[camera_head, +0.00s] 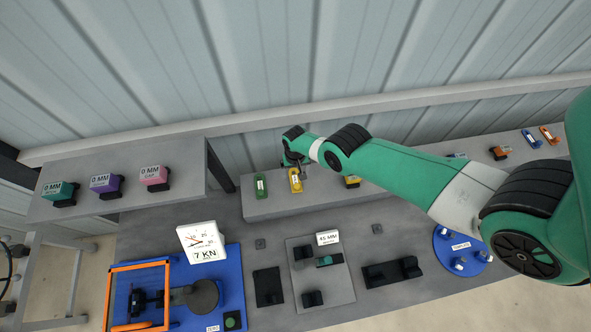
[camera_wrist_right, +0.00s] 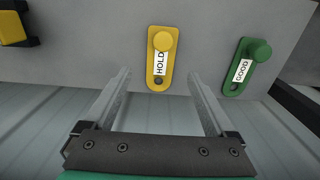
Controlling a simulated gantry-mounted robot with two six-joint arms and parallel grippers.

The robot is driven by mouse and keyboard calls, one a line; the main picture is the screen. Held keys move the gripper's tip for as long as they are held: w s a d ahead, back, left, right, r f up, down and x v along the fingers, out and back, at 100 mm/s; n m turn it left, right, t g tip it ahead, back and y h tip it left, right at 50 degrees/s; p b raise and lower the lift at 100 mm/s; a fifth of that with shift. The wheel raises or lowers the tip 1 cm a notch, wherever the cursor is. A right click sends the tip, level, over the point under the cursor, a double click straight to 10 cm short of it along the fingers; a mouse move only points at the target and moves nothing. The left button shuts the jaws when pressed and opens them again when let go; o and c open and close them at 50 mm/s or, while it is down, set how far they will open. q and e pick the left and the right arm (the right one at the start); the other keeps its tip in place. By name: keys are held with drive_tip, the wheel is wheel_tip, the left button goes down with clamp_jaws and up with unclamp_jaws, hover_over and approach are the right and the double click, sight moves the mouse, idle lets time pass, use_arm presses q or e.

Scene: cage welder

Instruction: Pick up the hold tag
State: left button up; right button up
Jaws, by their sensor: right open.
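The yellow hold tag (camera_head: 295,181) lies on the grey back shelf, just right of a green tag. In the right wrist view the hold tag (camera_wrist_right: 160,58) has a round yellow knob, a white label reading HOLD and a small hole. My right gripper (camera_wrist_right: 160,82) is open and empty, its two fingers on either side of the tag's lower end in the picture, apart from it. In the head view my right gripper (camera_head: 293,160) is just behind the hold tag, its fingers hard to make out. My left gripper is not in view.
A green GOOD tag (camera_wrist_right: 246,68) lies close beside the hold tag. A yellow block (camera_head: 352,181) stands on its other side. The corrugated wall is close behind the shelf (camera_head: 270,205). A blue-based press with a dial (camera_head: 203,243) stands front left.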

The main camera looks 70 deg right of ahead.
sight(295, 180)
wheel_tip(295, 180, down, 5)
drive_tip(key=b, duration=0.3)
drive_tip(key=shift+r, duration=0.15)
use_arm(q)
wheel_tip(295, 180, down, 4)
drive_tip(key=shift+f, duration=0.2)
use_arm(e)
drive_tip(key=shift+r, duration=0.15)
drive_tip(key=shift+c, duration=0.3)
